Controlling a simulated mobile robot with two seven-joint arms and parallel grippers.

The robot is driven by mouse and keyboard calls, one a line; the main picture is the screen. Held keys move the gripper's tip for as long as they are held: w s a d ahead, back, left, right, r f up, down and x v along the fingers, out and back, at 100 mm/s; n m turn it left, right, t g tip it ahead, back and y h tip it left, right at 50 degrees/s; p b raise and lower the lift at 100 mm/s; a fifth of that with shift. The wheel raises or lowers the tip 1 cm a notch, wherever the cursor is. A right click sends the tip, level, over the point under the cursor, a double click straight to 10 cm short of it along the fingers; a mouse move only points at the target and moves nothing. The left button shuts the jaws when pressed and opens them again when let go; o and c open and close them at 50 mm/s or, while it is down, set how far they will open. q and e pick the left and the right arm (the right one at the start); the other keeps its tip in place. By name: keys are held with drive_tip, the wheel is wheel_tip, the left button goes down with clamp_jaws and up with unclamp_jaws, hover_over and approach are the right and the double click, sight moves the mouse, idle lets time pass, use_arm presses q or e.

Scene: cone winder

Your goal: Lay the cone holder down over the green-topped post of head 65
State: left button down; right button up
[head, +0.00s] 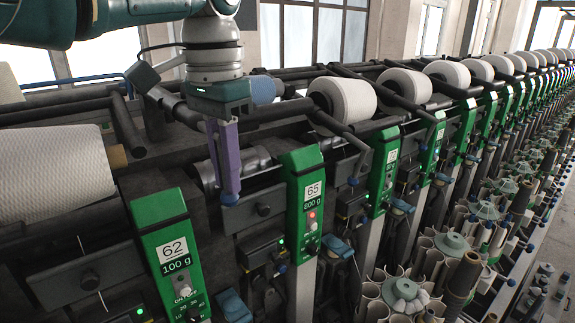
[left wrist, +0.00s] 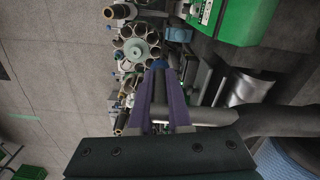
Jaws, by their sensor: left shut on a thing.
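My left gripper (head: 228,188) comes down from the top in the head view. Its purple fingers are shut on the dark handle of the cone holder (head: 230,200), whose blue end shows just below the fingertips. In the left wrist view the fingers (left wrist: 161,75) have the dark bar of the cone holder (left wrist: 160,90) between them. The green-topped post of head 65 (head: 306,180), marked 65 and 800 g with a red light, stands to the right, apart from the handle. The rest of the holder is partly hidden by my gripper. My right gripper is not in view.
More heads with white cones (head: 345,99) run to the right. Bobbin magazines (head: 405,292) stand in front.

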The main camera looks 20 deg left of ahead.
use_arm(q)
drive_tip(key=shift+s+a+f, duration=0.1)
drive_tip(key=shift+s+f, duration=0.1)
drive_tip(key=c, duration=0.9)
unclamp_jaws()
drive_tip(key=shift+o, duration=0.2)
drive_tip(key=shift+r, duration=0.15)
wheel_tip(320, 180, up, 10)
drive_tip(key=b, duration=0.3)
drive_tip(key=shift+s, duration=0.1)
